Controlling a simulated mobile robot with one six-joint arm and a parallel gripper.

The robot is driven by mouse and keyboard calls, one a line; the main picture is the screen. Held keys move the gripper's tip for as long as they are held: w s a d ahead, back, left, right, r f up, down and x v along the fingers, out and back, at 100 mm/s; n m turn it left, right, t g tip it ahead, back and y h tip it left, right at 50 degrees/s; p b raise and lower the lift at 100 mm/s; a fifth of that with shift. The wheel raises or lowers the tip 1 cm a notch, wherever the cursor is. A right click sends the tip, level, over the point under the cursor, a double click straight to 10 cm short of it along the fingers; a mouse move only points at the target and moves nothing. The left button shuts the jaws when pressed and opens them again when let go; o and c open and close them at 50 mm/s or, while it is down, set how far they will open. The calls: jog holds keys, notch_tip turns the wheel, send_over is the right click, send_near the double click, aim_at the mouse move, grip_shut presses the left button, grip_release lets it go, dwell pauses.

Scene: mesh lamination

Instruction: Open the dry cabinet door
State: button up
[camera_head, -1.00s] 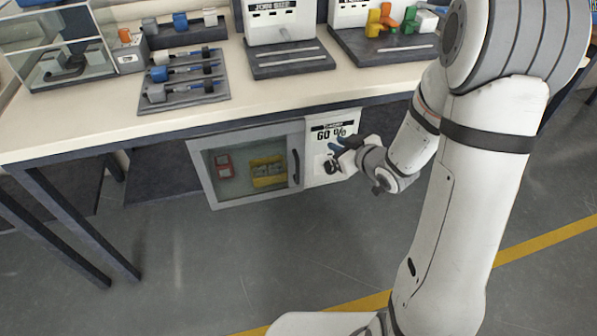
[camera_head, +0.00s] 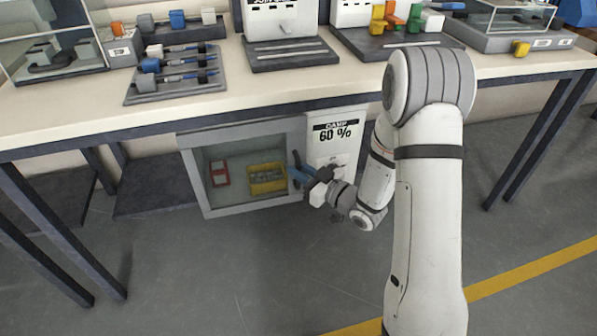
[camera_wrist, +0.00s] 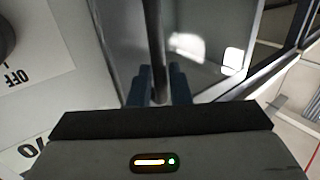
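The dry cabinet (camera_head: 318,150) is under the workbench; a panel on its right reads 60 %. Its glass door (camera_head: 192,170) looks closed in its frame. The dark door handle (camera_head: 297,160) is a vertical bar on the door's right side, partly hidden by my gripper (camera_head: 306,174). In the wrist view the handle (camera_wrist: 155,40) passes between the two blue fingers of my gripper (camera_wrist: 159,80), one on each side. The gaps look narrow; I cannot tell whether the fingers press on the handle.
Behind the glass are a red item (camera_head: 219,173) and a yellow bin (camera_head: 266,179). The workbench (camera_head: 90,114) overhangs the cabinet and carries trays and devices. The floor (camera_head: 240,275) in front of the door is clear.

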jog(key=shift+w+a, duration=0.25)
jog(key=shift+c, duration=0.6)
grip_shut()
